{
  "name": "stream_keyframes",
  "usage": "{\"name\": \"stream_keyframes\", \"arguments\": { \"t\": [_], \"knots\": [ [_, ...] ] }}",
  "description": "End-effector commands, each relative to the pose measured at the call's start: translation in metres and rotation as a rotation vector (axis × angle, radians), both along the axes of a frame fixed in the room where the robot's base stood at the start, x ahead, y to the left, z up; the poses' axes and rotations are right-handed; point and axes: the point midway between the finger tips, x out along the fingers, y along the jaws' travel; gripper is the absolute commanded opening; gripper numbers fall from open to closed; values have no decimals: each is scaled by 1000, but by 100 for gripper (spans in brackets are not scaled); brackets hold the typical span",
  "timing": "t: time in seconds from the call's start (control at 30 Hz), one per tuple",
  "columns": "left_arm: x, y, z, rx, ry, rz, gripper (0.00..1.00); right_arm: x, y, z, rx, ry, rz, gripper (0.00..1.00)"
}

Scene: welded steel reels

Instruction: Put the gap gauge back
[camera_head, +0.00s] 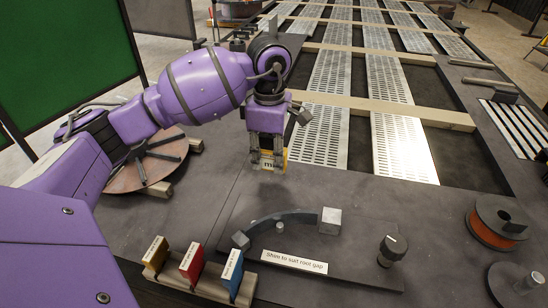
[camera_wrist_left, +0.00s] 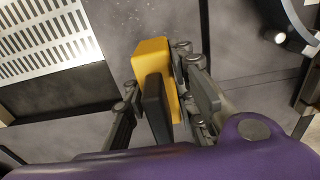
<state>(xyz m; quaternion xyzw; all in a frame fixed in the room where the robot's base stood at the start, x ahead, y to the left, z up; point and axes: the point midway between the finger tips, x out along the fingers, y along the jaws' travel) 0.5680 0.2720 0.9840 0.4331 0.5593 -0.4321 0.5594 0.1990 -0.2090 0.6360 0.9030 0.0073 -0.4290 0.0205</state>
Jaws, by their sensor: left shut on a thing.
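My left gripper (camera_head: 268,158) is shut on a yellow block (camera_head: 283,163) with a white label; the label's print is mostly hidden by the fingers. The left wrist view shows the yellow block (camera_wrist_left: 152,58) between the fingers (camera_wrist_left: 155,100). In the head view it is over the dark table, beyond the fixture; I cannot tell whether it touches the tabletop. A wooden rack (camera_head: 207,285) at the front left holds a yellow-orange tag block (camera_head: 155,254), a red one (camera_head: 192,262) and a blue one (camera_head: 232,272), each with a white label. My right gripper is not in view.
A dark fixture plate (camera_head: 350,262) carries a curved steel piece (camera_head: 290,218), a grey block (camera_head: 330,221), a knob (camera_head: 391,250) and a sign, "Shim to suit root gap" (camera_head: 293,261). Reels (camera_head: 497,222) stand at right. Slotted steel panels (camera_head: 400,145) lie behind.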

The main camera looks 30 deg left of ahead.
Motion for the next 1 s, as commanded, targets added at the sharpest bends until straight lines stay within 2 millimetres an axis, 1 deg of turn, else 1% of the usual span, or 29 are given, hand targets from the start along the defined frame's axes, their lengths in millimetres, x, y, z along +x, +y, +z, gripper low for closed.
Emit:
{"name": "stream_keyframes", "arguments": {
  "t": [0.17,0.23,0.3,0.4,0.67,0.8,0.83,0.97,1.0],
  "knots": [
    [6,4,-8,0,0,0,0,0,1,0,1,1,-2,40],
    [10,8,-15,1,1,1,0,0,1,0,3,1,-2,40],
    [8,6,-28,-1,3,-1,0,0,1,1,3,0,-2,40],
    [8,7,-40,0,0,0,0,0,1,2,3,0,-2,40],
    [9,7,-42,1,-3,-1,0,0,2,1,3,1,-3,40],
    [9,7,-47,1,-1,-1,0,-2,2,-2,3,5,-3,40],
    [9,7,-48,1,-1,-1,26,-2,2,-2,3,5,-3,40],
    [9,7,-46,1,-1,-1,43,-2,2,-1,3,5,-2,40],
    [9,7,-46,1,-1,-1,43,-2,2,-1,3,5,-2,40]
  ]
}}
